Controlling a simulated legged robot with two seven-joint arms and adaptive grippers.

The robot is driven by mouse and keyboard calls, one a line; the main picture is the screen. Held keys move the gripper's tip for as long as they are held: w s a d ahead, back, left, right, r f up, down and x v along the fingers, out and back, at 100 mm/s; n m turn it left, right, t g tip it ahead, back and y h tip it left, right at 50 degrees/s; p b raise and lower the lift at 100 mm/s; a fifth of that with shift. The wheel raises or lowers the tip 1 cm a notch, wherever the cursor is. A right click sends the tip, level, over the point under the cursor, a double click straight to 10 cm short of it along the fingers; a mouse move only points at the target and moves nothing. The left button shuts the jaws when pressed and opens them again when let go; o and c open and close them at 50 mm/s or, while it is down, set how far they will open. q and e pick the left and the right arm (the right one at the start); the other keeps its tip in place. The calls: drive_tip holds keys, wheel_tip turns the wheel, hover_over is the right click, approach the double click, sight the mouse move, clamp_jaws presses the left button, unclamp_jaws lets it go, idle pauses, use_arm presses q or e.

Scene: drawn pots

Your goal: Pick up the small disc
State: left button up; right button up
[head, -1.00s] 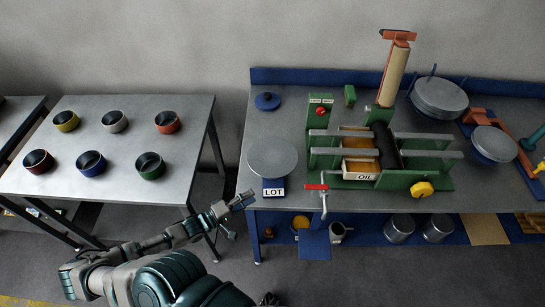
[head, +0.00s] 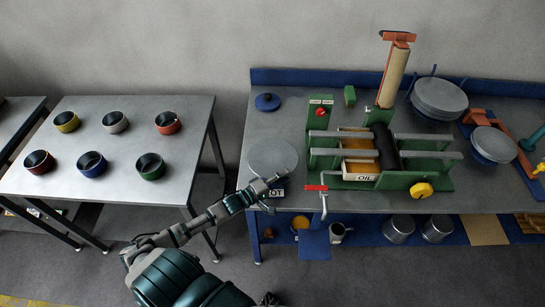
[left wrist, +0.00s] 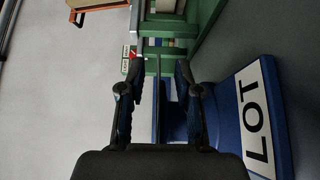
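A flat grey disc (head: 272,153) lies on the blue stand marked LOT at the left end of the bench. Another grey disc (head: 494,143) lies at the right end. My left gripper (head: 274,184) is at the near edge of the disc on the LOT stand and hides part of the label. In the left wrist view, the left gripper (left wrist: 158,70) is open. The disc shows there edge-on as a thin plate (left wrist: 158,105) between the fingers; I cannot tell whether they touch it. The blue stand (left wrist: 230,85) is close beside the right-hand finger. My right gripper is not in view.
A green oil press (head: 430,178) with a red-handled tap stands right of the LOT stand. A blue lid (head: 267,101) lies behind the disc. A stack of larger discs (head: 439,95) is at the back right. Several coloured pots stand on the left table (head: 120,185).

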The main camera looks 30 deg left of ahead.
use_arm(q)
drive_tip(key=shift+w+d, duration=0.2)
drive_tip(key=shift+w, duration=0.25)
drive_tip(key=shift+s, duration=0.1)
clamp_jaws()
drive_tip(key=shift+r, duration=0.6)
wheel_tip(320, 180, up, 2)
drive_tip(key=shift+r, duration=0.25)
drive_tip(key=s+d, duration=0.2)
drive_tip(key=d, duration=0.5)
drive_tip(key=s+d+r, duration=0.1)
drive_tip(key=s+d, duration=0.2)
drive_tip(key=d, duration=0.5)
drive_tip(key=shift+s+r+b, duration=0.15)
drive_tip(key=shift+s+b, duration=0.15)
drive_tip(key=shift+s, duration=0.05)
